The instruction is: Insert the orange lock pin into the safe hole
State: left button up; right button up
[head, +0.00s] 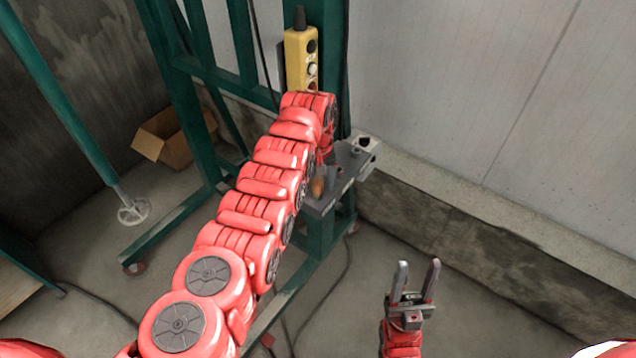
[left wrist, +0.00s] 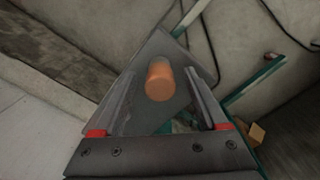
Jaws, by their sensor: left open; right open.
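The orange lock pin (head: 318,187) shows at the grey metal bracket on the green frame, partly hidden by my left arm. In the left wrist view the pin (left wrist: 159,81) stands on a grey plate (left wrist: 158,53), seen nearly end-on. My left gripper (left wrist: 160,74) is open, with one finger on each side of the pin and a visible gap to both. In the head view it is mostly hidden behind my arm. My right gripper (head: 416,268) is open and empty, low and right of the bracket. A dark hole (head: 364,142) shows at the bracket's far end; I cannot tell whether it is the safe hole.
The green steel frame (head: 186,95) carries a yellow control box (head: 301,58) above the bracket. A cardboard box (head: 174,137) lies on the floor at the left. A low concrete ledge (head: 480,230) runs along the pale wall.

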pick_arm(q)
notch_tip(320, 180, up, 8)
jog(key=b, duration=0.3)
jog(key=shift+r, duration=0.15)
notch_tip(320, 180, up, 4)
jog(key=p, duration=0.1)
notch_tip(320, 180, up, 5)
jog(key=p, duration=0.5)
send_over(318, 181)
